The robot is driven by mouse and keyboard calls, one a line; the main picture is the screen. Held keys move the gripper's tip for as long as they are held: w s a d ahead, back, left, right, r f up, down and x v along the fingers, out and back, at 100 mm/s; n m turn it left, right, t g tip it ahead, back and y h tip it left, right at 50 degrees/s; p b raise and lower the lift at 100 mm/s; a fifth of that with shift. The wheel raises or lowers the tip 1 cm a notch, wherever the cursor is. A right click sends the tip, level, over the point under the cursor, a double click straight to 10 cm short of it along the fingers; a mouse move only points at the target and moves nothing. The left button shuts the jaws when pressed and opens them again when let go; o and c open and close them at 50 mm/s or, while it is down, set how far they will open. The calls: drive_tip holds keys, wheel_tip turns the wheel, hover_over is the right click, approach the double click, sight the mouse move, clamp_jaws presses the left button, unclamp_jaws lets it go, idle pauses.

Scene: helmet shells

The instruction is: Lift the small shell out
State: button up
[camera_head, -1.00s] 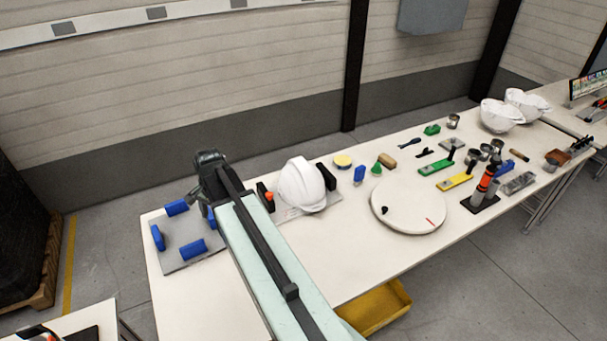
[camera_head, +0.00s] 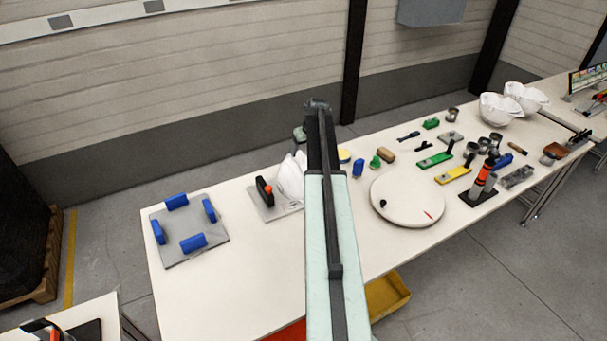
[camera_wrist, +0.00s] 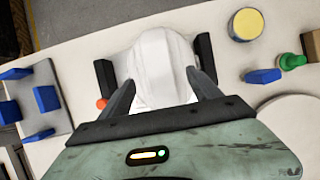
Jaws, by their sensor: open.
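A white helmet shell (camera_head: 288,180) sits on a grey plate (camera_head: 264,213) between dark upright blocks, and my arm hides its right part in the head view. In the wrist view the shell (camera_wrist: 158,62) lies between and beyond the two fingers of my open gripper (camera_wrist: 159,77). I cannot tell whether a finger touches it. A dark block with an orange knob (camera_wrist: 101,103) stands on its left, and another dark block (camera_wrist: 206,58) on its right. Two more white shells, one nearer (camera_head: 496,109) and one farther (camera_head: 526,98), sit at the far right.
A grey plate with blue blocks (camera_head: 190,232) lies at the table's left end. Right of my arm are a yellow-topped round tin (camera_head: 344,156), a blue block (camera_head: 358,168), a green piece (camera_head: 375,162) and a white round disc (camera_head: 408,203). Tools crowd the table farther right.

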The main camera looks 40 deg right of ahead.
sight(302, 158)
drive_tip(key=b+x, duration=0.5)
drive_tip(key=shift+s+a+f, duration=0.1)
drive_tip(key=shift+s+f, duration=0.05)
drive_tip(key=shift+f, duration=0.1)
drive_tip(key=shift+r, duration=0.15)
clamp_jaws()
